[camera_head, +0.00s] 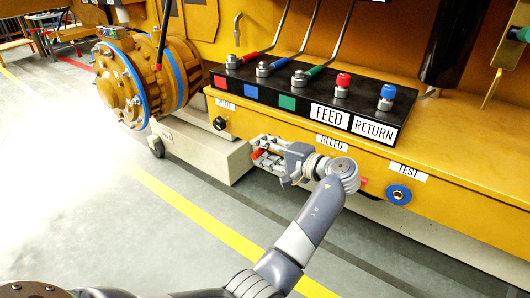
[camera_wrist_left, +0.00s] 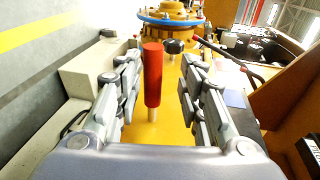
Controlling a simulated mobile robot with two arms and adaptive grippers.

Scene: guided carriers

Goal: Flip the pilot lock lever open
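A red-handled lever (camera_wrist_left: 152,75) on a short metal stem stands out from the yellow panel in the left wrist view. My left gripper (camera_wrist_left: 157,90) is open around it, one finger on each side, with gaps showing between handle and fingers. In the head view my left gripper (camera_head: 262,152) is at the front of the yellow machine, with a bit of red showing at its fingers. A black knob (camera_head: 220,123) under a partly readable PILOT label (camera_head: 225,104) is left of the gripper; it also shows beyond the red handle in the left wrist view (camera_wrist_left: 175,46). My right gripper is not in view.
A black block (camera_head: 312,100) with hose couplings and FEED and RETURN labels sits above. BLEED (camera_head: 331,143) and TEST (camera_head: 408,171) labels are on the yellow front, with a blue ring fitting (camera_head: 399,194). A pale block (camera_head: 205,147) is below left. Floor in front is clear.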

